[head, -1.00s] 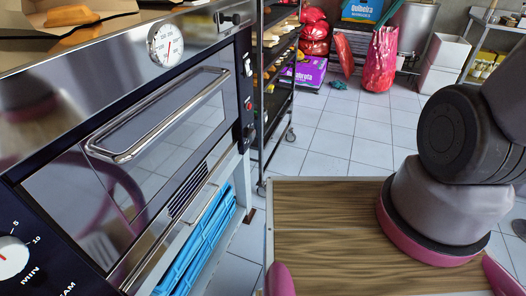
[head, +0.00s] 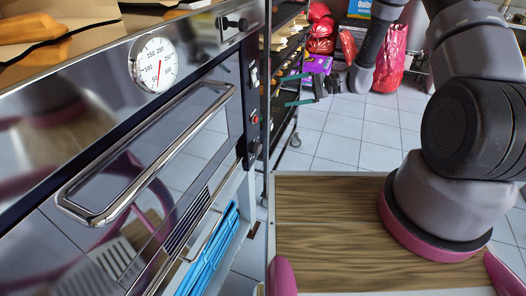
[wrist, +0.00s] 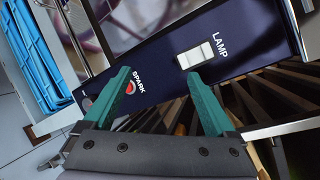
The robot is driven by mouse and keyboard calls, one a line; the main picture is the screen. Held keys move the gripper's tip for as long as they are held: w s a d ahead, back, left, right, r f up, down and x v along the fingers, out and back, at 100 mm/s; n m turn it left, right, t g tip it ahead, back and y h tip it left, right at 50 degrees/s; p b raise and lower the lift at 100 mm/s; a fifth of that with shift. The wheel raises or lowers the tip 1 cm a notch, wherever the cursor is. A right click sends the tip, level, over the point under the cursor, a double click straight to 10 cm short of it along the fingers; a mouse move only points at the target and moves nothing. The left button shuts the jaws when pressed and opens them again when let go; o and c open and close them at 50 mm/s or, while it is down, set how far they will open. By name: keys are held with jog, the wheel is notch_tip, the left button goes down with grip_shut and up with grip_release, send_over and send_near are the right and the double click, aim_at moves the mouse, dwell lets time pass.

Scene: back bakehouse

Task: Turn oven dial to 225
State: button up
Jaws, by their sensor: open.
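The oven's round white dial (head: 152,64) is on the steel upper front, at the upper left of the head view. It has numbers around its edge, about 50 to 300, and a red pointer; its exact reading is too small to tell. My gripper (head: 284,91) is open and empty, well right of the dial, beside the oven's right-hand control panel. In the wrist view, my gripper (wrist: 158,76) has its two green fingers spread before that panel. The left finger is near the red SPARK button (wrist: 129,87); the white LAMP switch (wrist: 203,53) is beyond the right finger.
A long handle (head: 150,150) sticks out from the oven door. A black knob (head: 250,145) sits low on the right panel. A dark rack (head: 285,45) stands just behind my gripper. A wooden top (head: 325,225) is in front, with free tiled floor (head: 345,135) beyond.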

notch_tip(320, 180, down, 14)
jog(key=m+t+y, duration=0.2)
jog(key=m+t, duration=0.2)
jog(key=m+t+h, duration=0.2)
jog(key=m+t, duration=0.2)
jog(key=t, duration=0.1)
send_near(260, 149)
jog(key=x, duration=0.8)
jog(key=shift+a, duration=0.25)
jog(key=c, duration=1.4)
